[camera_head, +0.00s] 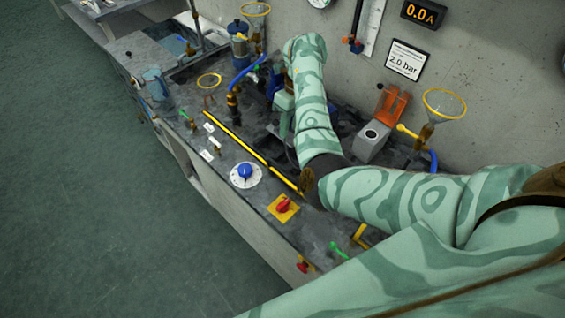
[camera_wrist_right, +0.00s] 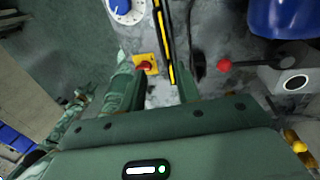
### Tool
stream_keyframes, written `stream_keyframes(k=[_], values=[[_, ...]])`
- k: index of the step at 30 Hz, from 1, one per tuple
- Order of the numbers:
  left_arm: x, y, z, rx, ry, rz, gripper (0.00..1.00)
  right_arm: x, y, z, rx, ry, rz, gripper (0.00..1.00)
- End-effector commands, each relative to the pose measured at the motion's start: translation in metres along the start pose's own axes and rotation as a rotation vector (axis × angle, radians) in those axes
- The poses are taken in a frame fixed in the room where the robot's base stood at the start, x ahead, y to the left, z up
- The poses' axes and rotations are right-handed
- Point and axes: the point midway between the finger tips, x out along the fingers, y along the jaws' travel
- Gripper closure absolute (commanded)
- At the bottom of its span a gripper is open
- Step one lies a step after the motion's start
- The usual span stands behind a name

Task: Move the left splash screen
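A long yellow-and-black striped edge (camera_head: 236,138) runs along the bench front in the head view, in two lengths. I take it for the top edges of the splash screens, the farther length being the left one; clear panes cannot be made out. My left gripper is not in view.
A blue dial (camera_head: 244,171) and a red switch on a yellow plate (camera_head: 283,205) sit before the striped edge. A grey block with an orange flap (camera_head: 392,105), yellow-rimmed funnels (camera_head: 444,104) and blue hoses stand toward the wall. Open floor (camera_head: 80,200) lies at left.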

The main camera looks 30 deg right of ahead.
Motion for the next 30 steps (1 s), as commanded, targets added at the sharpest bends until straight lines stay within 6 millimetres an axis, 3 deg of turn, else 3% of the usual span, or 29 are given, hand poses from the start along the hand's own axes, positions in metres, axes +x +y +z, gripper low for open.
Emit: stream_keyframes(k=[1, 6, 15, 21, 30], values=[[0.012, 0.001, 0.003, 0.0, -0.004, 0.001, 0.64, 0.018, -0.001, -0.001, 0.0, 0.004, 0.003, 0.67], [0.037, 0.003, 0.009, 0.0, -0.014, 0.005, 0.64, 0.064, -0.001, -0.001, -0.001, 0.006, 0.003, 0.67], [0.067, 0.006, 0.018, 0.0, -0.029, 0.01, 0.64, 0.128, -0.001, -0.001, 0.001, 0.005, 0.0, 0.67], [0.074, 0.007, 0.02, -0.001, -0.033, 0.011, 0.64, 0.143, -0.001, 0.0, 0.001, 0.003, -0.001, 0.67], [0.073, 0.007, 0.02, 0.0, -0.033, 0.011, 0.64, 0.144, 0.0, 0.0, 0.001, 0.001, -0.002, 0.67]])
